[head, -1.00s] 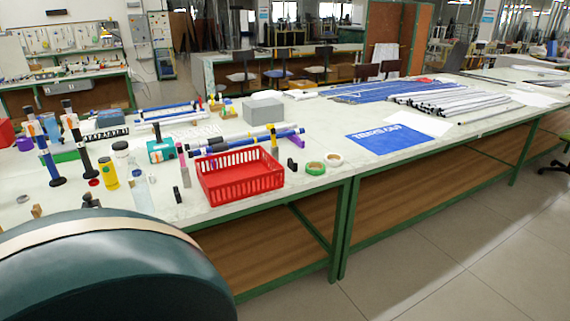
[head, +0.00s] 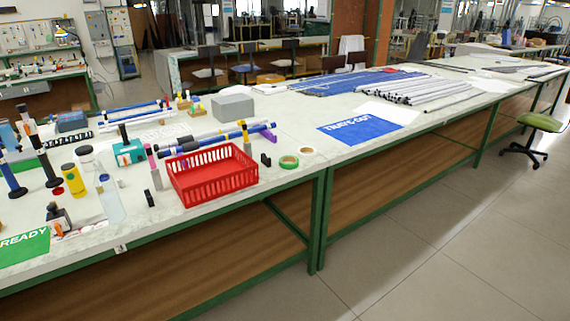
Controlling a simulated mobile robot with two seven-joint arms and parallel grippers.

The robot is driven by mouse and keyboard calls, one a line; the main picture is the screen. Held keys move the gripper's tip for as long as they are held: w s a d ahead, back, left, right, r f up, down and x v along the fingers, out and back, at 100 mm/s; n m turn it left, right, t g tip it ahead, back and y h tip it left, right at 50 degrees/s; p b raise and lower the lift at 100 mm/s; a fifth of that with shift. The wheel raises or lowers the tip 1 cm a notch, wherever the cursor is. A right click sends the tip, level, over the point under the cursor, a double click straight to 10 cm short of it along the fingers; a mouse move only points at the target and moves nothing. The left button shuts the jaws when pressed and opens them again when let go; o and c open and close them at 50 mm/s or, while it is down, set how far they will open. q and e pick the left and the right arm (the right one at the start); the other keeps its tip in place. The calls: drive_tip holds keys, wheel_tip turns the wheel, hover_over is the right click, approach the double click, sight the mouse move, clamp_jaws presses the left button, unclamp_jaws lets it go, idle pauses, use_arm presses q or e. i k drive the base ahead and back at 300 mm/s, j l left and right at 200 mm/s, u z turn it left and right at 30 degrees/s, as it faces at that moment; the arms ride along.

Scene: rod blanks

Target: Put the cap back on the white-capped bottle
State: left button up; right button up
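A small red disc (head: 57,190) lies left of the yellow bottle. I cannot make out a loose white cap. Neither of my grippers is in view.
A red basket (head: 212,177) stands near the front edge. Tape rolls (head: 289,161), a grey box (head: 233,108), blue rods and dark upright rods stand or lie around. A green READY mat (head: 25,246) is at the left corner. Floor in front is clear; a green stool (head: 540,122) stands right.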

sight(105, 186)
drive_tip(key=j+u, duration=0.1)
drive_tip(key=u, duration=1.15)
